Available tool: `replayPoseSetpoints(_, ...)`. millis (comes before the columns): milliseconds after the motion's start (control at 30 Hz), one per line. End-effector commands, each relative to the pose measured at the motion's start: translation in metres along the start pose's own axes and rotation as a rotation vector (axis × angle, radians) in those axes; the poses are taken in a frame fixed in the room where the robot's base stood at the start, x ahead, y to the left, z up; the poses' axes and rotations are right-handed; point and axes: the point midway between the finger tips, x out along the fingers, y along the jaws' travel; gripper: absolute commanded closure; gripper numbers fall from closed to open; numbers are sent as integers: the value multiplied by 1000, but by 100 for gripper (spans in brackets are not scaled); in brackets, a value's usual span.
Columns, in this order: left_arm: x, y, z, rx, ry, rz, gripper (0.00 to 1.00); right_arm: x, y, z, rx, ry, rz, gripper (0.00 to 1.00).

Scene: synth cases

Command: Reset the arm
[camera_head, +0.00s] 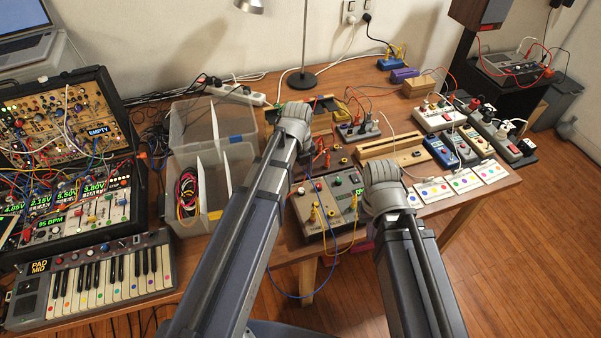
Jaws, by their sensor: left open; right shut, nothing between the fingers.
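My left arm reaches up from the bottom centre over the table, and its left gripper (296,114) is at the far end, above the middle of the table near a wooden stand. It is open with nothing seen in it. My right gripper (382,174) is at the end of the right arm, right of the left one, above the front part of the table. It is shut and empty. The fingertips of both are mostly hidden by the grey wrists.
A beige box with knobs and cables (335,207) sits between my arms. Divided clear bins (205,178), a keyboard (100,277) and a patch-cable synth case (65,120) are left. A lamp stand (304,45) is behind. Several small modules (440,118) and white cards (465,181) are right.

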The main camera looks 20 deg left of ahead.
Motion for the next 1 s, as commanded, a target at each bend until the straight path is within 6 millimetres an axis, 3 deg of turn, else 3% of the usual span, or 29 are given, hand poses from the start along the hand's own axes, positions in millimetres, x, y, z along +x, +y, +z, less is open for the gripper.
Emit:
replayPoseSetpoints(100, -9, 0, 0, 0, 0, 0, 43, -9, 1, 0, 0, 0, 0, 100)
replayPoseSetpoints(667, -8, 0, -1, -10, 0, 1, 43, -8, 1, 0, 0, 0, 0, 100)
replayPoseSetpoints(833, -8, -2, -21, -182, -2, 12, 43, -8, 1, 0, 0, 0, 0, 100)
replayPoseSetpoints(1000, -8, -5, -55, -538, -14, 36, 43, -8, 1, 0, 0, 0, 0, 100)
